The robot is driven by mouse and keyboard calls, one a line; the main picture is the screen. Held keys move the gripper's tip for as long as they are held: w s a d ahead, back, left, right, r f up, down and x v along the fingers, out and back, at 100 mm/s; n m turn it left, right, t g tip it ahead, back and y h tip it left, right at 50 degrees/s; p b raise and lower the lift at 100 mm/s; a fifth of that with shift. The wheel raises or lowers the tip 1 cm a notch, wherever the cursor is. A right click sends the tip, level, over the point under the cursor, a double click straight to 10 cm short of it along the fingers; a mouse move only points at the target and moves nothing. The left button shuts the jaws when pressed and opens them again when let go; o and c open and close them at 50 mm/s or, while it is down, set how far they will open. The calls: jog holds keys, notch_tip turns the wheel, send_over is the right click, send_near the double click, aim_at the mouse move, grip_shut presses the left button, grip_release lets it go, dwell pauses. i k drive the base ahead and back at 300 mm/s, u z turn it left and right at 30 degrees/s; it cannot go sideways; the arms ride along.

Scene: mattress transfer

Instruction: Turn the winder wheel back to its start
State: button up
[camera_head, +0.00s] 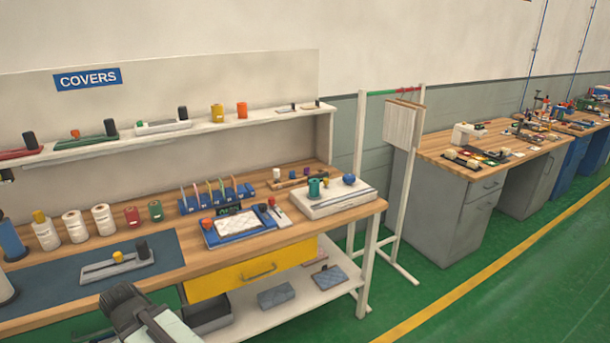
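I cannot pick out a winder wheel for certain. A white flat device (327,200) stands at the right end of the wooden bench, with a teal cylinder (314,187) and a blue knob (349,179) on top. A blue-framed device with a white patterned panel (238,227) sits left of it, with small orange and dark knobs. Part of my arm, dark and pale grey, shows at the bottom left, in front of the bench. I cannot make out gripper fingers on it, nor anything held.
The bench (300,233) carries spools (75,225), a blue mat (50,285) with a slotted white fixture (117,267), and a blue rack (217,197). A yellow drawer (250,267) is below. A white stand (402,190) is to the right; green floor (450,270) is clear.

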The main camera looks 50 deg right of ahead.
aim_at(349, 179)
jog(key=u, duration=2.55)
jog(key=k, duration=2.6)
jog(key=z, duration=1.65)
jog(key=i, duration=1.05)
